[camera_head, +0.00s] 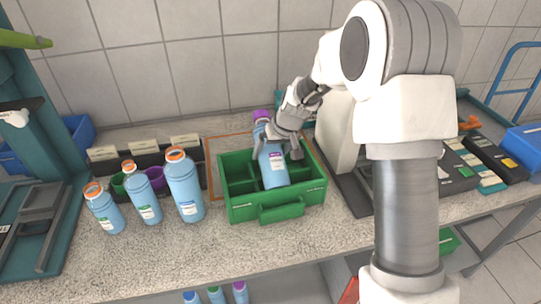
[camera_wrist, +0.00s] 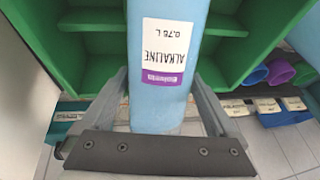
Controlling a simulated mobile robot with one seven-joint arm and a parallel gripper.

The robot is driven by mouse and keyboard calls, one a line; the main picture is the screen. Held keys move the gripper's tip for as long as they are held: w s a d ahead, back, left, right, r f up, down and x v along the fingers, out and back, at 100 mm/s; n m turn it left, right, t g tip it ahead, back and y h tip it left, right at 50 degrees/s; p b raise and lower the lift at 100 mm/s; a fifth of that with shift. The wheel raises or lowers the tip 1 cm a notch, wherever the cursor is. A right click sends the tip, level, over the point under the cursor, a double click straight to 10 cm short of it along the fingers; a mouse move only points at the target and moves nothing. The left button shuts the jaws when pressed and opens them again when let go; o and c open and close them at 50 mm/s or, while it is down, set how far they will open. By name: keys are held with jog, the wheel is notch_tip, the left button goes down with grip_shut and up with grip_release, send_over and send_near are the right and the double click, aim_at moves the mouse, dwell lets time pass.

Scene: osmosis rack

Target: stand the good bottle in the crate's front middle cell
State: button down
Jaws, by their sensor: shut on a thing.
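The bottle in my gripper (camera_head: 283,148) is light blue with a purple cap (camera_head: 272,168). In the wrist view its label reads ALKALINE 0.75 L, with a purple band (camera_wrist: 165,60). My gripper's fingers are shut around it from both sides. The green crate (camera_head: 240,213) has divided cells and a front handle; the wrist view shows its green walls around the bottle (camera_wrist: 75,70). The bottle is slightly tilted, with its lower end over or in the crate's middle, near the front wall. I cannot tell whether it touches the crate floor.
Three blue bottles with orange caps (camera_head: 184,185) stand on the counter left of the crate. Behind them is a dark rack with cups (camera_head: 156,177) and label cards. A white device (camera_head: 338,130) stands close to the crate's right. Clear counter (camera_head: 200,250) lies in front.

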jog(key=shift+w+r, duration=0.1)
jog(key=shift+r, duration=0.15)
